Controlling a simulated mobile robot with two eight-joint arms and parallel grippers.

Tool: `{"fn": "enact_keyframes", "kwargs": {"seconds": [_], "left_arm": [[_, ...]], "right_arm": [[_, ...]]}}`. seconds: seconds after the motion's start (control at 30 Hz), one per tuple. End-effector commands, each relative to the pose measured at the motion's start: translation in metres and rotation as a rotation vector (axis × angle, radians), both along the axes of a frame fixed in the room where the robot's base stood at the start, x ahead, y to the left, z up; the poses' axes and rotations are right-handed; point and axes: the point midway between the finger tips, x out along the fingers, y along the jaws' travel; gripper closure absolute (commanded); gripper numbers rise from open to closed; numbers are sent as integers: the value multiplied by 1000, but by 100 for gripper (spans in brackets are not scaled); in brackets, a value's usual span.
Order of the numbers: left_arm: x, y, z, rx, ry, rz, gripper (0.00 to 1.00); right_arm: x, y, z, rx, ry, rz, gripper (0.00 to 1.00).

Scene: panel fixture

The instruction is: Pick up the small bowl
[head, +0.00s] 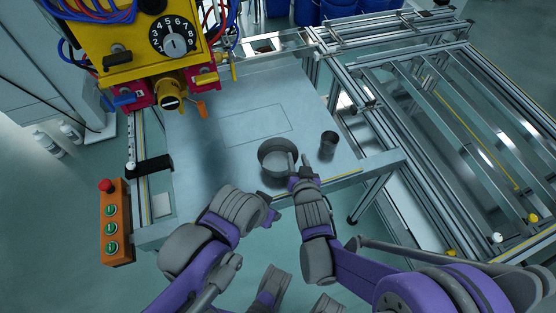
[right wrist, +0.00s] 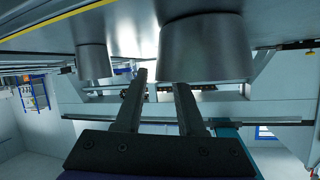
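The small bowl (head: 270,160), a round grey metal vessel, stands upright near the front edge of the table (head: 205,165). In the right wrist view the bowl (right wrist: 205,45) appears upside down and close. My right gripper (head: 298,160) is at the bowl's right side in the head view. Its two fingers are apart with a gap between them (right wrist: 161,88), and nothing is held. One finger overlaps the bowl's right rim in the picture; I cannot tell whether it touches. My left gripper (head: 268,198) is left of the right one, by the table's front edge; its fingers are unclear.
A narrow dark metal cup (head: 328,145) stands right of the bowl and also shows in the right wrist view (right wrist: 93,58). A yellow machine (head: 135,45) with a dial hangs at the back left. An orange button box (head: 116,222) is at the left. Metal rails (head: 440,110) fill the right.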

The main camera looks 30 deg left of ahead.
Motion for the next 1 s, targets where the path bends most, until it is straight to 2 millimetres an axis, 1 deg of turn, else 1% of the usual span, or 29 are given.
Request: {"fn": "enact_keyframes", "kwargs": {"seconds": [0.03, 0.1, 0.33, 0.37, 0.5, 0.57, 1.0], "left_arm": [[0, 0, -1, 0, 0, 0, 50], [0, 0, -2, 0, 1, 0, 50], [0, 0, -1, 0, 0, 0, 50], [0, 0, -1, 0, 0, 0, 50], [0, 0, -1, 0, 1, 0, 50], [0, 0, -1, 0, 0, 0, 50], [0, 0, -2, 0, 1, 0, 50]], "right_arm": [[5, 3, -3, 0, 0, 0, 62], [7, 5, -4, -1, -1, 0, 62], [8, 6, -4, 0, 0, 0, 62], [8, 6, -4, 0, 0, 0, 65], [8, 6, -4, 0, 0, 0, 90], [8, 6, -4, 0, 0, 0, 100], [8, 5, -5, -3, 2, 0, 100]]}}
